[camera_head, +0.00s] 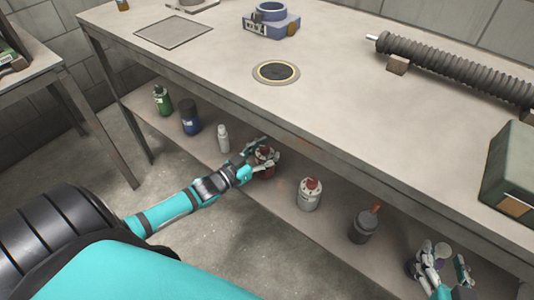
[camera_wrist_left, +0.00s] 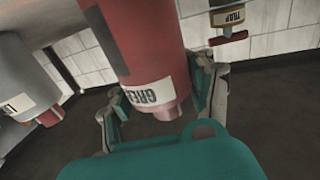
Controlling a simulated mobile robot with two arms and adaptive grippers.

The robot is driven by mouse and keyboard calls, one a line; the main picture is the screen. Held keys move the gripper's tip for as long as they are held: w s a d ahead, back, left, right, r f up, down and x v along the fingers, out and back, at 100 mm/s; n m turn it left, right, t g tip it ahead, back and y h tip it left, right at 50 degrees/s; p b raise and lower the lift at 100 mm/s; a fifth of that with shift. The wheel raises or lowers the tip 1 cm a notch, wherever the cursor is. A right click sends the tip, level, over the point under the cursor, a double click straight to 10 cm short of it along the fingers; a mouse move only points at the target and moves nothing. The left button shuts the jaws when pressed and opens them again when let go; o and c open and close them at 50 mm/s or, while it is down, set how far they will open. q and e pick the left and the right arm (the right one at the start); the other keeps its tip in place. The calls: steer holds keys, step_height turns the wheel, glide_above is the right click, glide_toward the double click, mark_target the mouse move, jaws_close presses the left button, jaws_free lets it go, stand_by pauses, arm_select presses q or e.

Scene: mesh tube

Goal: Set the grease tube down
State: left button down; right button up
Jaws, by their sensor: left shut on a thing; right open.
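The grease tube is a red cylinder with a white label at one end; it fills the upper middle of the left wrist view (camera_wrist_left: 148,45). In the head view it shows as a small dark red body (camera_head: 264,172) at the lower shelf. My left gripper (camera_head: 264,158) is shut on it, with a finger on each side. I cannot tell whether the tube touches the shelf. My right gripper (camera_head: 444,262) is open at the lower right, beside the shelf's right part. A small round thing between its fingers is too small to make out.
The lower shelf (camera_head: 282,206) holds a green bottle (camera_head: 162,100), a blue bottle (camera_head: 189,118), a white bottle (camera_head: 223,138), a red-capped white bottle (camera_head: 309,194) and a dark grey container (camera_head: 362,226). The workbench top (camera_head: 210,75) overhangs it. A round dark-centred disc (camera_head: 276,72) lies on top.

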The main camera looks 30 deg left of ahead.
steer(key=shift+w+r, duration=0.1)
steer(key=shift+r, duration=0.05)
arm_select(q)
steer(key=shift+f, duration=0.1)
steer(key=shift+c, duration=2)
jaws_free()
arm_select(e)
steer(key=shift+r+t, duration=0.2)
steer(key=shift+t, duration=0.1)
